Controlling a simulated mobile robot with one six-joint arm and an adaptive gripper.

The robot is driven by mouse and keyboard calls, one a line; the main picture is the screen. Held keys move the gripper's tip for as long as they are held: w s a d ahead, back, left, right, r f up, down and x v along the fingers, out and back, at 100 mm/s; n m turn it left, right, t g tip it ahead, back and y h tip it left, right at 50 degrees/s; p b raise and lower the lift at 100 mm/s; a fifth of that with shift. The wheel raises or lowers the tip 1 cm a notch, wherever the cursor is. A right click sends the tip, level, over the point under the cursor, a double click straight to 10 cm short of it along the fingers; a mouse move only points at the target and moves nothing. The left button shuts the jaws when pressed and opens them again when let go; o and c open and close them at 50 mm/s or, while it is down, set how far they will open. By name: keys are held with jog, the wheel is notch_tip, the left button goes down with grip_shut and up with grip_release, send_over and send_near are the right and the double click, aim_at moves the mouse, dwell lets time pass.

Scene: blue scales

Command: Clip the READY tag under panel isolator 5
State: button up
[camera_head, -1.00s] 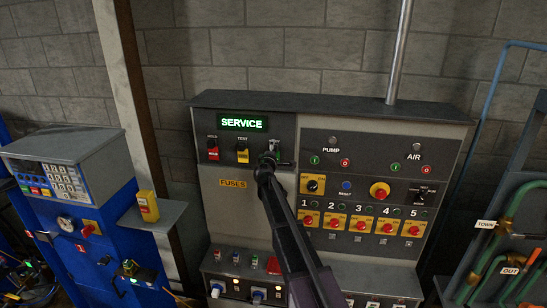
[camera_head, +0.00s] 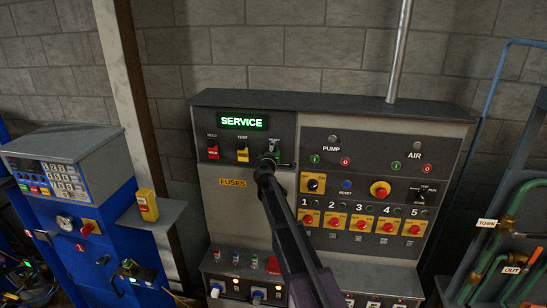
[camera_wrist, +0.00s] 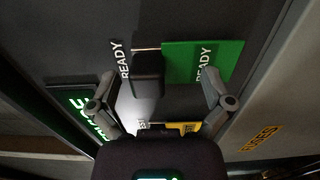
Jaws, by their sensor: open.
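The green READY tag (camera_wrist: 202,62) hangs from a thin peg under the READY label in the wrist view. My gripper (camera_wrist: 160,84) is open and empty. Its right finger overlaps the tag's lower edge in the picture; I cannot tell whether they touch. In the head view, my gripper (camera_head: 272,162) is just below the READY label, at the right end of the tag row, and largely hides the tag. Isolator 5 (camera_head: 413,228) is a red knob on a yellow plate at the right end of the numbered row, with a small fixture below it.
A red HOLD tag (camera_head: 213,153) and a yellow TEST tag (camera_head: 243,155) hang left of my gripper. The red stop button (camera_head: 380,190) sticks out above the isolators. A grey pole (camera_head: 399,55) rises behind the panel.

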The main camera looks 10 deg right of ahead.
jog(key=shift+f, duration=0.25)
dwell(0.7)
jog(key=shift+s+r, duration=0.15)
jog(key=shift+s, duration=0.05)
jog(key=c, duration=1.3)
jog(key=shift+w, duration=0.1)
grip_shut()
jog(key=shift+s+a+f, duration=0.2)
jog(key=shift+s, duration=0.05)
jog(key=shift+s+a, duration=0.15)
jog(key=shift+s, duration=0.4)
jog(key=shift+s+a, duration=0.1)
jog(key=shift+s, duration=0.1)
jog(key=shift+s+a, duration=0.1)
jog(key=shift+s, duration=0.25)
